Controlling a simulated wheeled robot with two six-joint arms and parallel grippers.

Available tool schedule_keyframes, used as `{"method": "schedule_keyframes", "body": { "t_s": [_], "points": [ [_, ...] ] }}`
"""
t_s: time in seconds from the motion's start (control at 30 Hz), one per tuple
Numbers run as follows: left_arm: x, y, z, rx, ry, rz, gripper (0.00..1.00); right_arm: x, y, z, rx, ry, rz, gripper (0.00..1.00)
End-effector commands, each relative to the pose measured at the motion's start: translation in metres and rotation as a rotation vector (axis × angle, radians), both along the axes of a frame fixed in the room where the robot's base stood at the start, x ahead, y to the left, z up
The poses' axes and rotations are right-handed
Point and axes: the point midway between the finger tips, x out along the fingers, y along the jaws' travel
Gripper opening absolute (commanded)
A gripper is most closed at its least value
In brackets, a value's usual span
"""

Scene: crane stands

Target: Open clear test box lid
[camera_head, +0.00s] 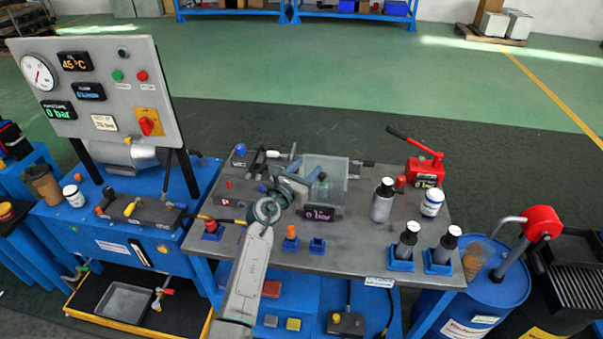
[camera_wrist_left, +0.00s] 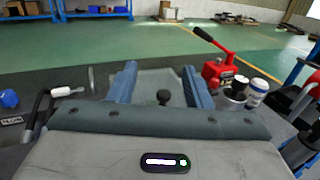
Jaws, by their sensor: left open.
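The clear test box (camera_head: 338,168) stands on the grey bench top, with its see-through lid over it. A dark round knob (camera_wrist_left: 163,97) shows on the lid in the left wrist view. My left gripper (camera_head: 306,172) is open and reaches over the box from the near left. In the left wrist view, the two blue-grey fingers of the left gripper (camera_wrist_left: 160,76) stand on either side of the knob, with gaps between. I cannot tell the gripper's exact height above the lid. My right gripper is not in view.
A red hand pump (camera_head: 425,168) with a long lever stands right of the box. A grey bottle (camera_head: 382,204) and a white jar (camera_head: 431,203) are nearby. A gauge panel (camera_head: 100,90) rises at left. A blue drum (camera_head: 490,285) stands at right.

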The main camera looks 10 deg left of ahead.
Motion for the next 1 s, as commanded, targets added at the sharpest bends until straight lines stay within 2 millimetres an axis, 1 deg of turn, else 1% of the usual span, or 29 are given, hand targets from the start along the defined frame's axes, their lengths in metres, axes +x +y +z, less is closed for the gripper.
{"method": "schedule_keyframes", "body": {
  "t_s": [0.03,0.2,0.67,0.77,0.87,0.97,1.0],
  "points": [
    [-0.007,0.003,-0.001,0.001,0.0,0.0,0.45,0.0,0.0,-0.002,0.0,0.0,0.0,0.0],
    [-0.019,0.008,-0.001,0.001,0.0,0.0,0.45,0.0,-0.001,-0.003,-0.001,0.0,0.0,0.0],
    [-0.021,0.009,0.0,0.001,0.0,0.0,0.45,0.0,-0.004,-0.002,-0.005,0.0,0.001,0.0],
    [-0.023,0.012,0.001,-0.022,-0.005,0.009,0.45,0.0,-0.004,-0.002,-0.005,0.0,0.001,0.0],
    [-0.033,0.027,0.009,-0.138,-0.03,0.054,0.45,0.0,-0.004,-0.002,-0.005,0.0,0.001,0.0],
    [-0.055,0.058,0.023,-0.373,-0.073,0.142,0.45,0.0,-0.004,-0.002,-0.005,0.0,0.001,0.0],
    [-0.067,0.076,0.029,-0.494,-0.093,0.187,0.45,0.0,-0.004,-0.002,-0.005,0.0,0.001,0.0]
  ]
}}
